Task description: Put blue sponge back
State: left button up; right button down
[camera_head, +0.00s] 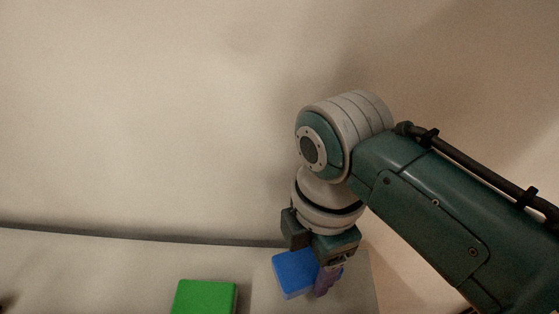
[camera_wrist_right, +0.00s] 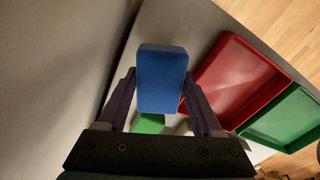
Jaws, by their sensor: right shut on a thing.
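The blue sponge (camera_head: 294,273) is a blue block at the lower middle of the head view. My right gripper (camera_head: 328,280) comes down on it from above and is shut on it. In the right wrist view the blue sponge (camera_wrist_right: 161,80) sits between the two purple fingers of the right gripper (camera_wrist_right: 160,100). A green block (camera_head: 205,297) lies to the left of the sponge in the head view. Part of a green block (camera_wrist_right: 149,123) shows below the sponge in the right wrist view. My left gripper is not in view.
In the right wrist view a red tray (camera_wrist_right: 237,78) lies right of the sponge, with a green tray (camera_wrist_right: 287,118) beside it. A pale wall (camera_head: 150,120) stands behind the grey surface (camera_head: 90,270). Wooden floor (camera_wrist_right: 285,30) shows past the surface edge.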

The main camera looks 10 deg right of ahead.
aim_at(309, 274)
jog(key=shift+f+b, duration=0.9)
jog(key=shift+f, duration=1.2)
jog(key=shift+f, duration=0.25)
jog(key=shift+c, duration=0.2)
grip_release()
jog(key=shift+r, duration=0.1)
jog(key=r+p, duration=0.2)
jog(key=r, duration=0.4)
jog(key=r+p, duration=0.3)
jog(key=r, duration=0.3)
jog(key=shift+w+d+r, duration=0.1)
jog(key=shift+d+r, duration=0.05)
jog(key=shift+d, duration=0.05)
jog(key=s+d+r+m+t, duration=0.3)
jog(key=s+d+r+m, duration=0.2)
jog(key=s+d+m, duration=0.3)
jog(key=s+m, duration=0.4)
jog(key=m, duration=0.5)
jog(key=shift+s+d+t, duration=0.2)
jog(key=shift+s+t, duration=0.1)
